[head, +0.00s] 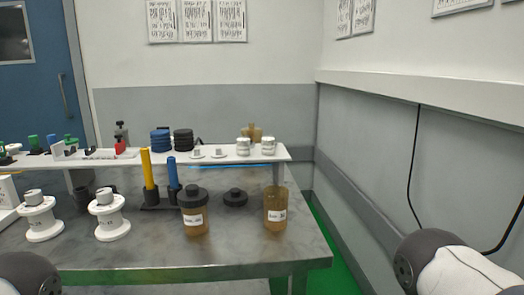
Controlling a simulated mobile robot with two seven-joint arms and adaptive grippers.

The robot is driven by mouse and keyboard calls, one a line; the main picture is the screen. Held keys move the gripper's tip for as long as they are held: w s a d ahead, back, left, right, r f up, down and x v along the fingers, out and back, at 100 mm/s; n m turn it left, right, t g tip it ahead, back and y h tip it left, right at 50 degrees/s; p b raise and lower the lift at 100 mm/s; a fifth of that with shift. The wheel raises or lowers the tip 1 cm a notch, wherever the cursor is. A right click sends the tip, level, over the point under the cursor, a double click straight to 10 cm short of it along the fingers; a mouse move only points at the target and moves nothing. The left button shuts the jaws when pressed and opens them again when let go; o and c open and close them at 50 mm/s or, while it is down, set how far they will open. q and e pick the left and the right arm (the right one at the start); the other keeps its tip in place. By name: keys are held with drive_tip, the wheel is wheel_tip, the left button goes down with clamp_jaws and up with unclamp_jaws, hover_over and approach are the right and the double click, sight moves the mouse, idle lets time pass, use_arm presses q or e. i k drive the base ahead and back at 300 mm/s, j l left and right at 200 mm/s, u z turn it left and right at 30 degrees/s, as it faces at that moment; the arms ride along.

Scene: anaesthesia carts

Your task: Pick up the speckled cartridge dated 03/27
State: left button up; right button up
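I cannot make out a speckled cartridge or a 03/27 date at this size. On the metal table (165,252) stand an amber jar with a dark lid (195,212) and an open-looking amber jar (276,210); both carry white labels too small to read. A loose dark lid (235,198) lies between them. Small white cylinders (243,147) stand on the raised shelf. Neither gripper is in view; only parts of my arms show at the bottom left and right corners.
Two white spools (109,215) (39,217) stand at the table's left. A yellow rod (149,176) and a blue rod (173,175) stand upright behind the jars. Blue and black stacked discs (160,141) sit on the white shelf (226,156). The table's front middle is clear. A wall is at right.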

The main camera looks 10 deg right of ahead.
sight(267, 141)
drive_tip(key=i+l+u, duration=0.1)
drive_tip(key=l+u, duration=0.3)
drive_tip(key=l, duration=0.2)
drive_tip(key=l+u, duration=0.35)
drive_tip(key=l, duration=0.3)
drive_tip(key=l+u, duration=0.4)
drive_tip(key=l, duration=0.25)
